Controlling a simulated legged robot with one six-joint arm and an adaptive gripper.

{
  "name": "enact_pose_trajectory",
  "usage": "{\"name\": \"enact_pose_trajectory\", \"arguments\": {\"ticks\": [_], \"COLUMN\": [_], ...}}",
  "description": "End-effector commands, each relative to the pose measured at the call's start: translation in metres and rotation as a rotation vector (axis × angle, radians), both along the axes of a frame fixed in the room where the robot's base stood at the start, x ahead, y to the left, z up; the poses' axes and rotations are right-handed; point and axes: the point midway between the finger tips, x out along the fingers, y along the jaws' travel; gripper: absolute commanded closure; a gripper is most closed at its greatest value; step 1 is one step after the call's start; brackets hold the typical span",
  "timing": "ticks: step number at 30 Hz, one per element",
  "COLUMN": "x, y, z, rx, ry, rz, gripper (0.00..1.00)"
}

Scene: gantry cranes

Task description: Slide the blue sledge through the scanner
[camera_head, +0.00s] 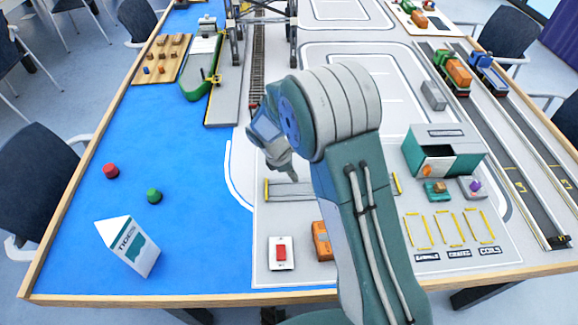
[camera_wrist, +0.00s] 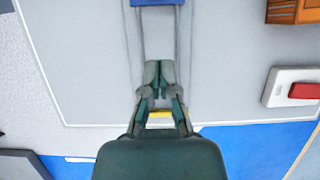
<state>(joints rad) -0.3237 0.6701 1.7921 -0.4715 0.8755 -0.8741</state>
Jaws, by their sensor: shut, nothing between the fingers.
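A blue piece (camera_wrist: 157,3), which looks like the sledge, is cut off by the top edge of the wrist view. It lies on a pale grey track (camera_wrist: 132,45). In the head view the track (camera_head: 290,190) runs left to right between yellow end bars, and my arm hides its middle. My gripper (camera_wrist: 160,70) is shut and empty over the track near its yellow end bar (camera_wrist: 160,114), apart from the blue piece. It also shows in the head view (camera_head: 294,178) above the track's left part. I cannot make out the scanner; my arm may hide it.
A white switch box (camera_head: 281,262) with a red button and an orange block (camera_head: 321,242) stand on the near side of the track. A green-grey open box (camera_head: 443,137) is to the right. A tilted white carton (camera_head: 130,247) and two buoys stand on the blue area (camera_head: 200,225).

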Motion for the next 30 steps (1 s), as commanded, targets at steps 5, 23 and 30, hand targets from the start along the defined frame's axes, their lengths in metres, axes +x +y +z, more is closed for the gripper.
{"name": "enact_pose_trajectory", "arguments": {"ticks": [5,23,30], "x": [-0.001,-0.002,-0.003], "y": [-0.016,-0.051,-0.079], "z": [-0.029,-0.026,-0.026], "rx": [0.0,0.001,0.001], "ry": [0.002,0.0,-0.001], "rz": [-0.003,-0.001,-0.007], "gripper": [1.0,1.0,1.0]}}
